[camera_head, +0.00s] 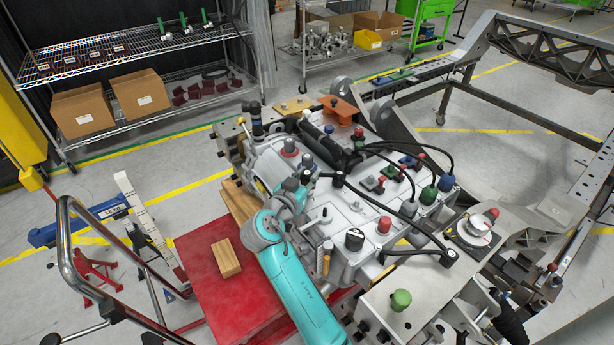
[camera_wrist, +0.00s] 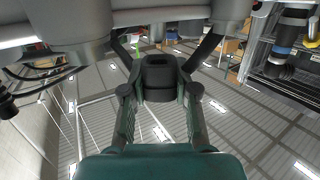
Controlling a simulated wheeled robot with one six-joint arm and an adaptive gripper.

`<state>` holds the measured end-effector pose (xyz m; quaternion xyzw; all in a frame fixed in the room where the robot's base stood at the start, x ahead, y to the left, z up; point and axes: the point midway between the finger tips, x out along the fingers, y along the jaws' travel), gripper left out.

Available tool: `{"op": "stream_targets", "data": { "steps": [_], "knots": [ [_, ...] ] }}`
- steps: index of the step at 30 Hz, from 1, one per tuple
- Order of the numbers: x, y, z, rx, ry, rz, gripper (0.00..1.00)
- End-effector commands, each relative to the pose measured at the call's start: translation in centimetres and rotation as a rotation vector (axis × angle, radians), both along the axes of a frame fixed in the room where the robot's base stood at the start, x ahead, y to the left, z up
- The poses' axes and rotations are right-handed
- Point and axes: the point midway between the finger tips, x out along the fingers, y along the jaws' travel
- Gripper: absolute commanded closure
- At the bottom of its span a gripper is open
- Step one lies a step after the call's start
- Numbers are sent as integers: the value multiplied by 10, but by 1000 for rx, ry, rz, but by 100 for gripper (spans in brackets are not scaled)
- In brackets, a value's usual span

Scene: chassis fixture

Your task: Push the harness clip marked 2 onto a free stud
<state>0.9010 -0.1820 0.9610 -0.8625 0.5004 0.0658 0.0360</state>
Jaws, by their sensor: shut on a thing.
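My gripper (camera_wrist: 159,88) shows in the wrist view with its two fingers closed on a dark, blocky piece (camera_wrist: 160,72). No number is readable on this piece, so I cannot tell whether it is the clip marked 2. In the head view my gripper (camera_head: 302,181) is over the left part of the grey chassis housing (camera_head: 345,212), small and partly hidden by my teal arm. Black harness cables (camera_head: 395,207) run across the housing; one has a black end (camera_head: 337,179) just right of my gripper. Several coloured knobs or caps stand on the housing; free studs cannot be told apart.
A red knob (camera_head: 384,225) and black knob (camera_head: 354,240) stand at the housing's front. A thick black tube (camera_head: 330,145) lies behind my gripper. A wooden block (camera_head: 226,258) lies on the red platform (camera_head: 210,290). A grey frame (camera_head: 480,225) stands right.

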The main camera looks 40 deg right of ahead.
Motion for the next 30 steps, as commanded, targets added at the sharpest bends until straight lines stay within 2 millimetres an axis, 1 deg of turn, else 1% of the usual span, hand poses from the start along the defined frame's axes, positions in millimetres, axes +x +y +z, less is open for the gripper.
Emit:
{"op": "stream_targets", "data": {
  "steps": [11, 30],
  "knots": [
    [0, 0, -1, 0, 0, 0, 93],
    [0, 0, -19, 0, 0, 0, 93]
  ]
}}
